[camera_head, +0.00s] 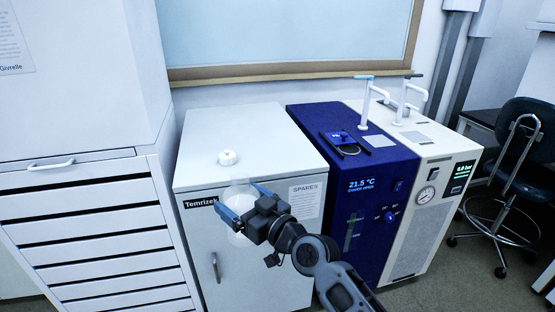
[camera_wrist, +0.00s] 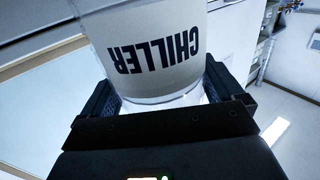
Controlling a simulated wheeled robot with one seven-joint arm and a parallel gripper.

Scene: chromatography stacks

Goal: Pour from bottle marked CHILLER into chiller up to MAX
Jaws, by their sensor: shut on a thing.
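My gripper (camera_head: 247,204) is shut on a translucent white bottle (camera_head: 238,190), held in front of the white cabinet. In the wrist view the bottle (camera_wrist: 160,75) sits between both fingers, and its dark CHILLER lettering reads upside down in that picture. The bottle looks roughly upright in the head view; its liquid level is hard to make out. The dark blue chiller (camera_head: 372,185) stands right of my gripper. Its display (camera_head: 362,184) reads 21.5 °C and COVER OPEN. A dark filler area (camera_head: 345,143) is on its top; a sight strip (camera_head: 353,231) is on its front, its MAX mark too small to read.
A white cap (camera_head: 227,157) lies on the white cabinet (camera_head: 270,135), which has a SPARES sheet (camera_head: 306,198). A cream unit (camera_head: 436,160) with a gauge adjoins the chiller. White pipes (camera_head: 369,100) rise behind. A drawer cabinet (camera_head: 95,215) stands left and a chair (camera_head: 508,170) right.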

